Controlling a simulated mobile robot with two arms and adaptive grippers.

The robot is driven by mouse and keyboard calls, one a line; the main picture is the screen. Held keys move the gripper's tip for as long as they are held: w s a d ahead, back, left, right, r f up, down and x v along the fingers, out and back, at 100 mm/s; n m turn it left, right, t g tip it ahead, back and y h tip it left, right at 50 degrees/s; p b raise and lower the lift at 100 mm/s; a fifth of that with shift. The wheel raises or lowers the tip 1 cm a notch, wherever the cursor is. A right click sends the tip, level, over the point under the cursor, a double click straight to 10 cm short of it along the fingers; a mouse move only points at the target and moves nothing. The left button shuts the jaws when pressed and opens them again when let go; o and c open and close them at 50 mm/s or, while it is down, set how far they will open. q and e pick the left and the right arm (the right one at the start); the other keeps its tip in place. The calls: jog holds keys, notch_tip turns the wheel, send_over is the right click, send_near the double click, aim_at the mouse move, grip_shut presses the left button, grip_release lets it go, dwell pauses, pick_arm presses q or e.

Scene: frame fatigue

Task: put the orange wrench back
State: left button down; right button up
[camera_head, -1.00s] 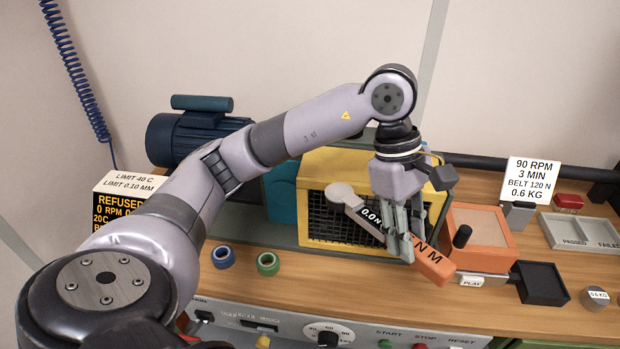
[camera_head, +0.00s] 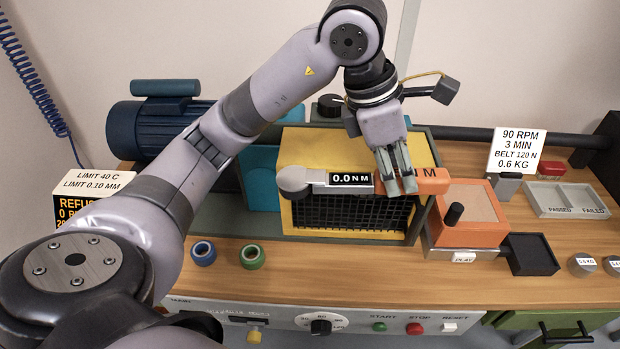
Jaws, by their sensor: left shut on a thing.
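The orange wrench has an orange handle (camera_head: 432,181), a grey shaft with a round grey head, and a black display reading "0.0 NM". It is held roughly level in front of the yellow-topped cage (camera_head: 330,150) with its black mesh front. My left gripper (camera_head: 397,185) points down and is shut on the wrench where the handle meets the shaft. The fingers hide part of the handle's lettering. The wrench's head is at the left and its handle at the right. I cannot tell how far it is above the cage. My right gripper is not in view.
An orange box with a black knob (camera_head: 470,210) stands right of the cage, with a black open tray (camera_head: 530,254) beside it. A PASSED/FAILED tray (camera_head: 566,200) is farther right. Green and blue rings (camera_head: 203,253) lie front left. A control panel (camera_head: 350,318) runs along the front.

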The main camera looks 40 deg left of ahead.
pick_arm(q)
notch_tip(320, 180, down, 23)
jog(key=p, duration=0.3)
jog(key=shift+f+p, duration=0.15)
jog(key=shift+p, duration=0.2)
notch_tip(320, 180, down, 4)
jog(key=shift+r+p, duration=0.15)
jog(key=shift+p, duration=0.2)
jog(key=shift+f, duration=0.25)
jog(key=shift+f, duration=0.1)
jog(key=shift+f, duration=0.2)
jog(key=c, duration=1.3)
grip_release()
jog(key=shift+o, duration=0.3)
jog(key=shift+r, duration=0.1)
